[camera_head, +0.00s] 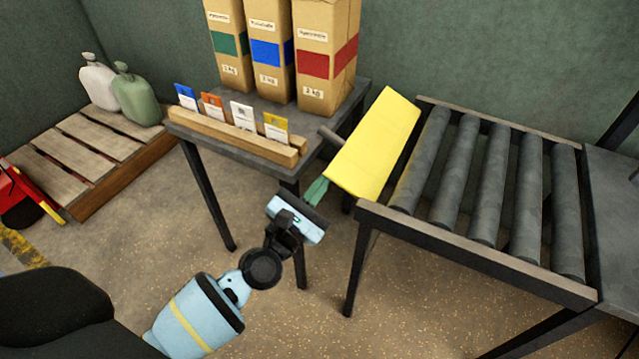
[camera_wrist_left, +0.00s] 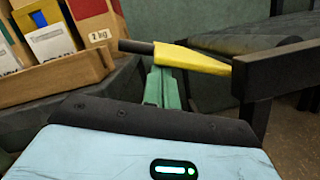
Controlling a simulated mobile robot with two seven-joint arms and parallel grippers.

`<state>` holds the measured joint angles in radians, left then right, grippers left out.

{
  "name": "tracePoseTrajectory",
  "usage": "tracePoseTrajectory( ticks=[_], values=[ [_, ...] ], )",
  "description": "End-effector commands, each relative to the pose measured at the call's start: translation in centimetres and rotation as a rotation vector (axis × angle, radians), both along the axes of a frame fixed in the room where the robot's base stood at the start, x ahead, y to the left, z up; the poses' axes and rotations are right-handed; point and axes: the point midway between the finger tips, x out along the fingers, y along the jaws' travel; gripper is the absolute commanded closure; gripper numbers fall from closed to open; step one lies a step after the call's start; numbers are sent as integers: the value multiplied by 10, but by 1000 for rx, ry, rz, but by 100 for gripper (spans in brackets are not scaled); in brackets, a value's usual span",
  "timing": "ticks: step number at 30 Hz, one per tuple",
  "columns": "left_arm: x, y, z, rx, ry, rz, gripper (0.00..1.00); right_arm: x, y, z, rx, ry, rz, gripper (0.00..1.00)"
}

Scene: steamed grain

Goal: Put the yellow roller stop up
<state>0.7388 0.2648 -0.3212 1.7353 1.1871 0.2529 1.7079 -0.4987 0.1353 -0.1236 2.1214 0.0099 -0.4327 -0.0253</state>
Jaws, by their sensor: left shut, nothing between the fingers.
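The yellow roller stop (camera_head: 374,146) is a flat yellow plate at the left end of the roller conveyor. It leans outward from the first roller, towards the small table. A dark rod (camera_head: 329,135) sticks out from its outer side. In the left wrist view the stop (camera_wrist_left: 195,60) shows nearly edge-on, and its rod (camera_wrist_left: 137,46) points left. My left gripper (camera_head: 318,188) has its green fingers together and empty, close to the stop's near outer corner. In the left wrist view the fingertips (camera_wrist_left: 161,72) are just below the plate; I cannot tell whether they touch. My right gripper is not in view.
The roller conveyor's dark frame (camera_head: 470,256) is close on the right. The small dark table (camera_head: 232,150) on the left bears a wooden card holder (camera_head: 230,138) and tall paper bags (camera_head: 325,60). A pallet (camera_head: 85,165) with two jugs stands further left. Open floor lies in front.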

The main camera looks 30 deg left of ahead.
Motion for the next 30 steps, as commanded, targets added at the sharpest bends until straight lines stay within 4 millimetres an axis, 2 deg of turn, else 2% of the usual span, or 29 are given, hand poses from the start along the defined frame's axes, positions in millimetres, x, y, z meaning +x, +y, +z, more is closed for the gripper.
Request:
tracePoseTrajectory(
  ticks=[8,17,30],
  values=[
    [0,-5,22,136,-12,-1,100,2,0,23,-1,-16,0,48],
    [0,-19,52,414,-23,0,100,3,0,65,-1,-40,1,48],
    [-1,-51,79,821,-35,0,100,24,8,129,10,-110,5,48]
  ],
)
